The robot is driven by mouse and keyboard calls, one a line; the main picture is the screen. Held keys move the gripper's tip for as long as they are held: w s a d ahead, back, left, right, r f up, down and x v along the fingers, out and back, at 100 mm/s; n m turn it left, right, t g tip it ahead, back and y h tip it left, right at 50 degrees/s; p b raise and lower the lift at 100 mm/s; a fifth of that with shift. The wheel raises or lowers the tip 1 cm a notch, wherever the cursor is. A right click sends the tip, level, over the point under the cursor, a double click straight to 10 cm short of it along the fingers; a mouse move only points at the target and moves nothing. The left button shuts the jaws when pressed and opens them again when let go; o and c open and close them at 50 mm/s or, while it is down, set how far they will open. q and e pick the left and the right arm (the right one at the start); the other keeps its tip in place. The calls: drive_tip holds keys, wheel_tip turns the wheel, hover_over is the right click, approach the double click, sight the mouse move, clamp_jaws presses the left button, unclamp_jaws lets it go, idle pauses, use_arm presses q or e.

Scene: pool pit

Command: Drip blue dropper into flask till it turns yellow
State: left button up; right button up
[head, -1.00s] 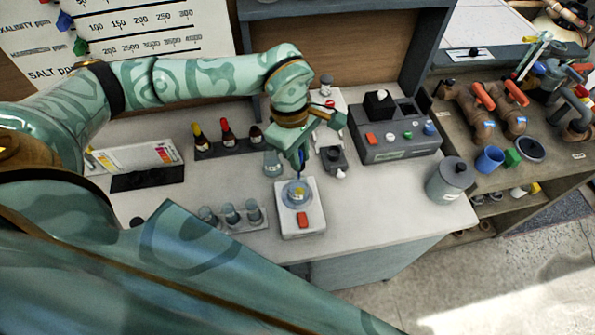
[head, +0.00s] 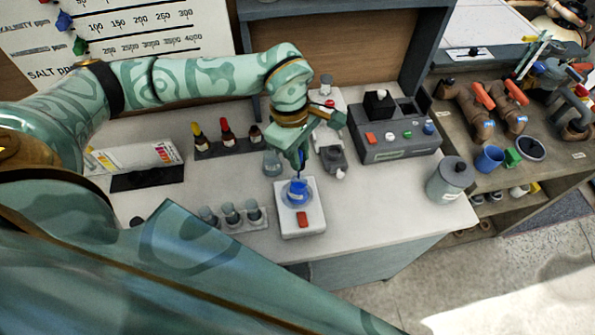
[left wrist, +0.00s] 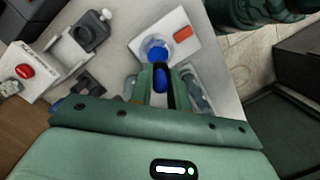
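The flask (head: 297,192) stands on a white stirrer plate (head: 290,226) with a red button on the bench. Its contents look blue now; the flask also shows in the left wrist view (left wrist: 154,47), partly hidden by the gripper. My left gripper (head: 299,158) is above the flask, shut on the blue dropper (head: 301,157), which points down over the flask mouth. The dropper's blue bulb shows between the fingers in the left wrist view (left wrist: 161,80). Whether the tip is inside the neck I cannot tell. My right gripper is not in view.
Behind left, a dark rack (head: 229,148) holds bottles, two with yellow and red droppers. Small glass vessels (head: 231,214) stand left of the plate. A grey control box (head: 398,140) and a lidded grey jar (head: 449,181) are to the right. Bench between plate and jar is clear.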

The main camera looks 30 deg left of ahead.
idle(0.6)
use_arm(q)
drive_tip(key=shift+c, duration=1)
drive_tip(key=shift+o, duration=1)
idle(0.6)
wheel_tip(320, 180, up, 5)
drive_tip(key=p, duration=0.4)
idle(0.3)
